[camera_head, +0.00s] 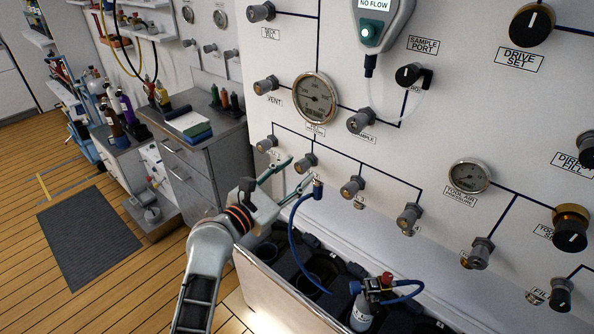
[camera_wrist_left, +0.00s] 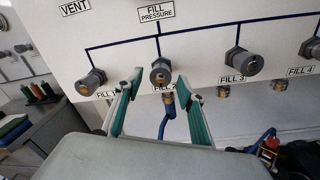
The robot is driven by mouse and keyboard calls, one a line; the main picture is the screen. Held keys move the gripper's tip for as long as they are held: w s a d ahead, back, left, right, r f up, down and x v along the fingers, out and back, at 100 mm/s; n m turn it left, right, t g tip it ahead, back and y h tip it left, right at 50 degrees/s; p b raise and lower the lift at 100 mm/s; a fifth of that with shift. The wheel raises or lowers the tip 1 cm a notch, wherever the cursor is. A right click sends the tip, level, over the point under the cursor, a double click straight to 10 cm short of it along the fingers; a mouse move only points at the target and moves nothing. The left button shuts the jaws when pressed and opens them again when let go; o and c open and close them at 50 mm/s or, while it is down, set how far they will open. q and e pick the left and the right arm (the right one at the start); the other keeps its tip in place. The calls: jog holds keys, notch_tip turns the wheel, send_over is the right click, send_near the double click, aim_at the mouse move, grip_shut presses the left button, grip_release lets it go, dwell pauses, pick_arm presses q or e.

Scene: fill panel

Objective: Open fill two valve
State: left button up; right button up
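The panel has a row of grey fill valve knobs. The fill two knob (camera_head: 306,163) is second from the left in the head view and also shows in the wrist view (camera_wrist_left: 160,70), above the partly covered FILL 2 label (camera_wrist_left: 164,88). My left gripper (camera_head: 301,170) is open, with its green-padded fingers just below and in front of this knob. In the wrist view the open fingertips (camera_wrist_left: 160,78) are on either side of the knob, with a gap to each; I cannot tell how far they reach along it. My right gripper is not in view.
The fill one knob (camera_head: 266,143) and fill three knob (camera_head: 353,187) flank it closely. A blue hose (camera_head: 296,222) hangs from a fitting below fill two. An open bin (camera_head: 285,300) with cylinders stands below. A grey cabinet (camera_head: 196,160) is at left.

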pick_arm(q)
jog(key=v, duration=1)
jog(key=shift+s+a, duration=0.15)
jog(key=shift+s, duration=0.15)
jog(key=shift+w+d+m, duration=1.1)
jog(key=shift+w+m, duration=0.55)
jog(key=shift+m, duration=3.35)
jog(key=shift+w+d+m, duration=1.1)
jog(key=shift+w+m, duration=0.55)
jog(key=shift+m, duration=3.35)
jog(key=shift+w+d+m, duration=1.1)
jog(key=shift+w+m, duration=0.55)
jog(key=shift+m, duration=3.35)
